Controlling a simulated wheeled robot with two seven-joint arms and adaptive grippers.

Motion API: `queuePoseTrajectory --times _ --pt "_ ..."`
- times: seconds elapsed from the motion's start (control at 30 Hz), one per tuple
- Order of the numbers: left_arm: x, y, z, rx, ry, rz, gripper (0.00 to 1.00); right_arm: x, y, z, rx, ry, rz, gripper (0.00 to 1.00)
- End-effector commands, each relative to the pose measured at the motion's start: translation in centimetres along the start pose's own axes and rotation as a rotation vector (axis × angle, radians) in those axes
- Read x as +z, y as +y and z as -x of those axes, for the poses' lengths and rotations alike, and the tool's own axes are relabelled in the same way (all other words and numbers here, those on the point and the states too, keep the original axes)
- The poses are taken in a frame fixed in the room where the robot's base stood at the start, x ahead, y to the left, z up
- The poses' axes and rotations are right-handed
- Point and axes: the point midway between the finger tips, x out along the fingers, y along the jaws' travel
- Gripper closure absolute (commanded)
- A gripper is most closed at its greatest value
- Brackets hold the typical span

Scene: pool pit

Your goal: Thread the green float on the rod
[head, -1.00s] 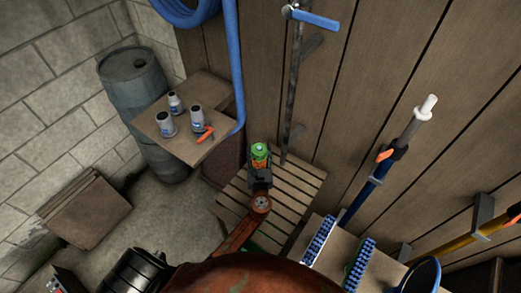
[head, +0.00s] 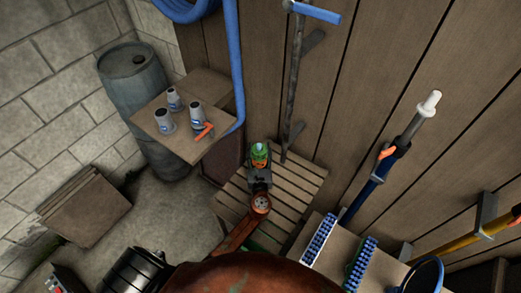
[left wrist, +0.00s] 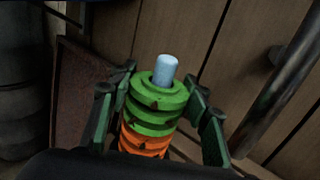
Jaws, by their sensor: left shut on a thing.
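The green float (left wrist: 156,104) shows in the left wrist view as stacked green rings with dark marks. The pale blue rod (left wrist: 166,71) has its tip sticking up through the float's centre, so the float is around the rod. Orange rings (left wrist: 144,143) lie directly under the green, with no clear gap visible. My left gripper (left wrist: 160,105) is shut on the green float, one finger on each side. In the head view the green float (head: 260,152) shows at the end of my left gripper (head: 260,163), above a slatted wooden stand (head: 292,183). The rod's base is hidden.
A dark upright pipe (head: 295,80) stands close behind the float.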

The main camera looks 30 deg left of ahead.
Motion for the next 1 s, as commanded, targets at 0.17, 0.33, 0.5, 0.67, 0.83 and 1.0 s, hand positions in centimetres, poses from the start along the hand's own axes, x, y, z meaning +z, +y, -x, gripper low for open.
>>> queuePoseTrajectory --times 0.17,0.33,0.5,0.67,0.83,1.0 --pt "0.02 -0.01 0.00 0.000 0.000 0.000 0.54 0.00 -0.02 0.00 0.000 0.000 0.000 0.60" --pt "0.01 -0.01 0.00 0.000 0.000 0.000 0.42 0.00 -0.02 0.00 0.000 0.000 0.000 0.60" --pt "0.00 -0.01 0.00 0.000 0.000 0.000 0.35 -0.01 -0.03 0.00 0.000 0.000 0.000 0.60" --pt "-0.03 -0.01 0.01 0.000 0.001 0.000 0.33 -0.01 -0.03 -0.01 0.000 0.000 0.000 0.60" --pt "-0.03 -0.01 0.01 0.000 0.001 0.000 0.21 -0.01 -0.06 -0.01 -0.001 0.000 0.000 0.60" --pt "-0.02 0.00 0.01 0.000 0.001 0.000 0.18 -0.02 -0.09 -0.01 -0.001 0.000 0.000 0.60"
